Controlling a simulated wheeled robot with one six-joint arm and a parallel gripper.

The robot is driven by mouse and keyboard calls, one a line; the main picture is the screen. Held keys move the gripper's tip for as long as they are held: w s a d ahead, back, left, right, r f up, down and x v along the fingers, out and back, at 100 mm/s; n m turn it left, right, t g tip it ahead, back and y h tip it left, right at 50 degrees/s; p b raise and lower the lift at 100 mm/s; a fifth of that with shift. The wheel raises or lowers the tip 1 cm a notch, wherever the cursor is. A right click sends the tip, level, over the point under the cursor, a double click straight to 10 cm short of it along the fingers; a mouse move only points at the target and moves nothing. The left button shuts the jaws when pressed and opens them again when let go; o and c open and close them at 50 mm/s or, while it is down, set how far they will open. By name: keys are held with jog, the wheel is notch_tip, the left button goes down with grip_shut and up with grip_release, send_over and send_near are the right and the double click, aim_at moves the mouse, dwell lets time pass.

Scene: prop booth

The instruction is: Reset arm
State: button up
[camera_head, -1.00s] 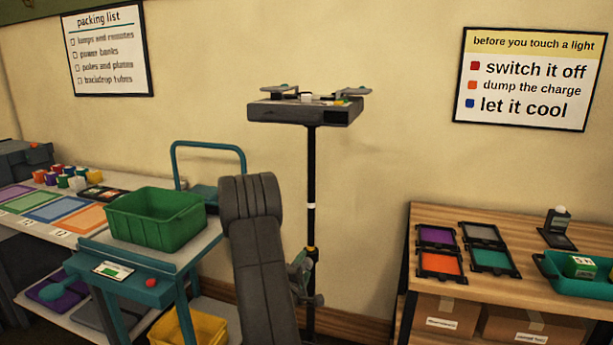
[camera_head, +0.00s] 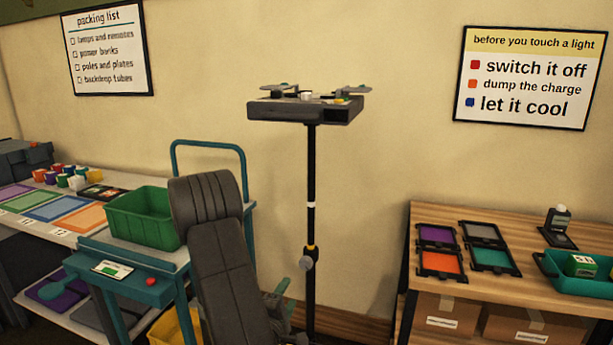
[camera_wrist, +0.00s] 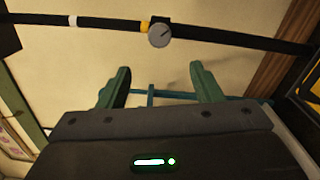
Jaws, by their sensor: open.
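My gripper (camera_wrist: 160,84) shows in the wrist view with its two green fingers spread apart and nothing between them. In the head view my grey arm stands in front of the teal cart, its upper part leaning left. A green fingertip shows low beside the arm, left of the black stand pole (camera_head: 311,180); the rest of the gripper is mostly hidden behind the arm. In the wrist view the pole (camera_wrist: 215,30) crosses the top beyond the fingertips, with its round grey knob (camera_wrist: 160,35).
The teal cart (camera_head: 150,262) carries a green crate (camera_head: 145,216). The stand holds a grey tray (camera_head: 300,111) up high. A wooden shelf unit (camera_head: 435,290) at right bears coloured panels and a teal tray (camera_head: 570,276). Bare wall lies between the pole and the shelf.

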aim_at(305, 265)
jog(key=x, duration=1.3)
jog(key=shift+w+d, duration=0.2)
jog(key=shift+w, duration=0.15)
jog(key=shift+s+f+m, duration=0.1)
jog(key=shift+f+m, duration=0.05)
jog(key=shift+m, duration=0.35)
jog(key=shift+a+m+b, duration=0.1)
jog(key=shift+m+b, duration=0.2)
jog(key=shift+m, duration=0.5)
jog(key=m+b, duration=0.2)
jog(key=m, duration=0.4)
jog(key=m+b, duration=0.1)
jog(key=m, duration=0.4)
jog(key=shift+s, duration=0.1)
jog(key=m, duration=0.4)
jog(key=shift+r, duration=0.25)
